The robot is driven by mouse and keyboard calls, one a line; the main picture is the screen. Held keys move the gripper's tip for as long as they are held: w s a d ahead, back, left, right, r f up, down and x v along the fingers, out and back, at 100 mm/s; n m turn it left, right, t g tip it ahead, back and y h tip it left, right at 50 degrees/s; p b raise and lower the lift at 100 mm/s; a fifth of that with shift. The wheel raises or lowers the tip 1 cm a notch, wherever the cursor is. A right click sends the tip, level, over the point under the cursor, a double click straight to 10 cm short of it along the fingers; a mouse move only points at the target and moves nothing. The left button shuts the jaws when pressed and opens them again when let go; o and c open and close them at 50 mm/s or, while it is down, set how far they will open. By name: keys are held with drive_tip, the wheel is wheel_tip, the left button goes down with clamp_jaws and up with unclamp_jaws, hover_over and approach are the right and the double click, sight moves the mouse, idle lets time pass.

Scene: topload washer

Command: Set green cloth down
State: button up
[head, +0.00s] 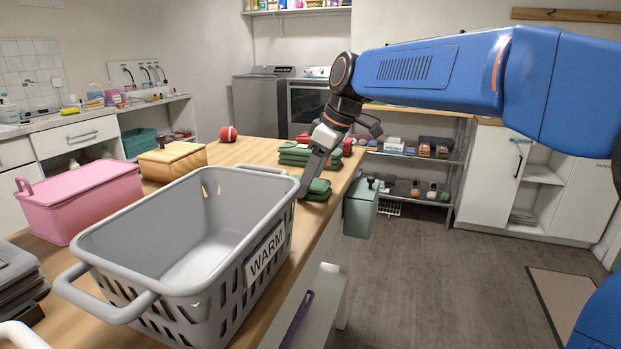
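A small folded green cloth (320,186) lies on or just above the wooden table, behind the grey basket's right corner. My gripper (306,192) points down at this cloth, its fingers overlapping the cloth's left side in the picture. The fingers show edge-on, so I cannot tell whether they are shut on it. A stack of folded green cloths (294,157) sits just behind, on the table. The grey basket (230,190) marked WARM is empty where I see into it and stands close to the left of my gripper.
On the wooden table (262,146) stand a pink box (80,200), a yellow-tan box (172,160) and a red ball (228,133). A grey-green bin (361,206) hangs at the table's right edge. Open floor (440,270) lies to the right.

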drive_tip(key=shift+o, duration=0.5)
drive_tip(key=shift+r, duration=0.2)
drive_tip(key=v, duration=1.2)
drive_tip(key=s+d+f+m+t+h, duration=0.2)
drive_tip(key=s+d+f+m, duration=0.5)
drive_tip(key=s+d+f, duration=0.55)
drive_tip(key=s+d+f+m+h, duration=0.1)
drive_tip(key=s+d+f+m, duration=0.2)
drive_tip(key=s+d+f, duration=0.3)
drive_tip(key=s+d+f+m+t+h, duration=0.1)
drive_tip(key=s+d+f+m, duration=0.3)
drive_tip(key=s+f, duration=0.6)
drive_tip(key=shift+d+f, duration=0.45)
drive_tip(key=shift+d, duration=0.6)
